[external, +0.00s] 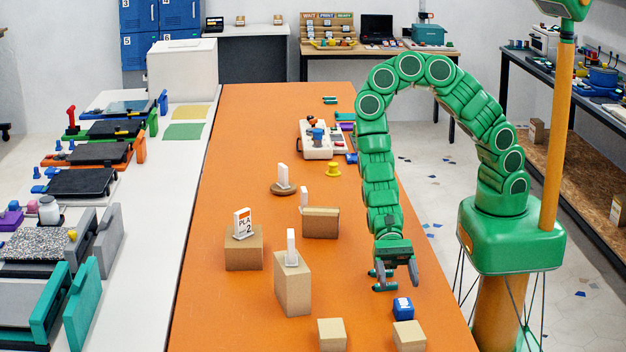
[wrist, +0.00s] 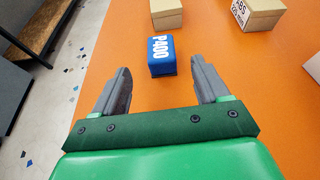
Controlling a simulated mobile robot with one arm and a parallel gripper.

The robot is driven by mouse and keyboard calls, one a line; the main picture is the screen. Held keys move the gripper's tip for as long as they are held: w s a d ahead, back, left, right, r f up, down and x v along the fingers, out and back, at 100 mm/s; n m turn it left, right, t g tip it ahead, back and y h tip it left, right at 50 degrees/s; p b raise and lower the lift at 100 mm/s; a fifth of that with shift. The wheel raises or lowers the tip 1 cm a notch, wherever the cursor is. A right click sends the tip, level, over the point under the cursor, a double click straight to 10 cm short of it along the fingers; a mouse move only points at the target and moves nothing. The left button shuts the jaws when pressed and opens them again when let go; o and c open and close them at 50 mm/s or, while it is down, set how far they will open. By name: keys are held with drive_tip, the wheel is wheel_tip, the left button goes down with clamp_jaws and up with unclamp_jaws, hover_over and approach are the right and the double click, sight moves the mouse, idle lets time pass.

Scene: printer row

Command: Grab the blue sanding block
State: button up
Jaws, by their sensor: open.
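The blue sanding block (external: 403,308) lies on the orange table near its front right, with a white marking on top. In the wrist view the blue block (wrist: 161,56) reads "P400" and sits ahead of the fingertips, roughly midway between them. My gripper (external: 395,283) hangs above the table just behind the block in the external view. In the wrist view my gripper (wrist: 160,78) has its two grey fingers wide apart with nothing between them. The block appears clear of both fingers.
The orange table (external: 250,130) has its right edge close to the block. Small cardboard boxes (external: 409,336) and (external: 332,334) stand near the block. A taller box (external: 292,284) stands to the left. A yellow spool (external: 333,169) and a white tool tray (external: 318,148) are farther back.

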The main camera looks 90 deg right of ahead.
sight(403, 298)
drive_tip(key=shift+f, duration=0.55)
drive_tip(key=shift+w+a, duration=0.1)
drive_tip(key=shift+a, duration=0.15)
drive_tip(key=shift+x, duration=3.65)
drive_tip(key=c, duration=1)
